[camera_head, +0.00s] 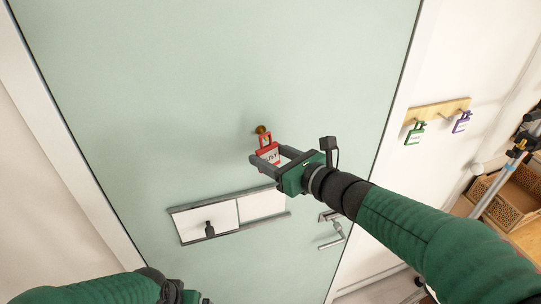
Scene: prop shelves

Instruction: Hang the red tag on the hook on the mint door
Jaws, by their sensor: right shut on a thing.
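The mint door (330,70) fills the middle of the view. The hook (261,130) is a small brass-coloured knob on the door. My right gripper (268,160) is shut on the red tag, one finger on each side. My left arm shows at the bottom left; its gripper (192,298) is cut off by the lower edge, so its fingers are hidden.
A white sliding sign panel (205,220) with a dark knob is on the door below the tag. A metal door handle (332,236) is at its right. A wooden rack (437,110) on the right wall holds a green tag (414,133) and a purple tag (461,122). A wicker basket (508,200) stands far right.

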